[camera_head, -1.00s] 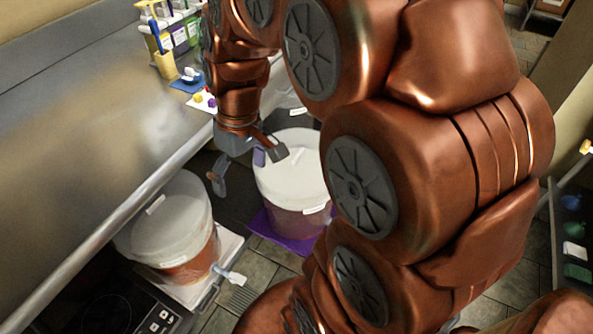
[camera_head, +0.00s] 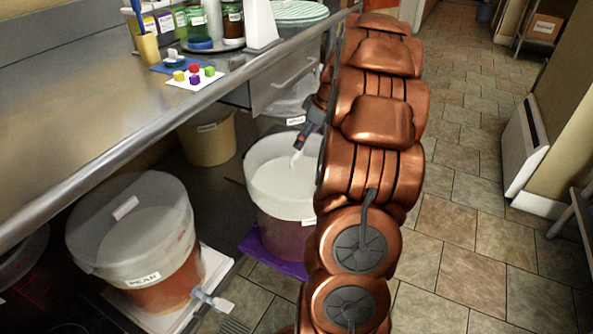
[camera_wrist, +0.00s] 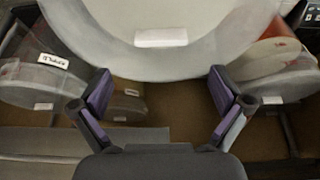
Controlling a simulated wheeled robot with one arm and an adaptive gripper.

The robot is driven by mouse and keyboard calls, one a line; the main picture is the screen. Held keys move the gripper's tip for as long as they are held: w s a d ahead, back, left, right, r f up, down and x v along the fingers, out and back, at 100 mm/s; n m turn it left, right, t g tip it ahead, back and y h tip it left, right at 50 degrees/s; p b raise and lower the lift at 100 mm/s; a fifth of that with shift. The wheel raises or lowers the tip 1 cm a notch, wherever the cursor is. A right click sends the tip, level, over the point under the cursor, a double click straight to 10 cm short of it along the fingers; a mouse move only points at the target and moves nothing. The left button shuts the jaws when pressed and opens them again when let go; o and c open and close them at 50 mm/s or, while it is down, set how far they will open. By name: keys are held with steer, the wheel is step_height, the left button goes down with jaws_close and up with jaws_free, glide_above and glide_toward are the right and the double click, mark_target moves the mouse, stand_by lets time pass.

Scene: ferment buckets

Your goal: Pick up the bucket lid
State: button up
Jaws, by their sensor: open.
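A white, round bucket lid (camera_head: 280,175) tops a bucket (camera_head: 283,232) with reddish-brown contents, standing on a purple mat. A small white tab or handle (camera_head: 296,158) shows on the lid. My gripper (camera_head: 305,145) is over the lid's far right part, partly hidden by my arm. In the wrist view my gripper (camera_wrist: 160,98) is open, with nothing between its purple-padded fingers. A large pale lid (camera_wrist: 185,55) fills the top of that view, with a white rectangular piece (camera_wrist: 161,37) on it. Whether the fingers touch it, I cannot tell.
A second lidded bucket labelled PEAR (camera_head: 140,240) stands at the left on a white tray. A beige bin (camera_head: 208,138) and another lidded container (camera_head: 290,110) stand behind, under the steel counter (camera_head: 110,100). The counter edge runs close by. Tiled floor at right is open.

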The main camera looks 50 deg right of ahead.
mark_target(297, 155)
steer(key=shift+b+x, duration=0.9)
steer(key=shift+x, duration=2.95)
steer(key=shift+s, duration=0.1)
steer(key=c, duration=1.3)
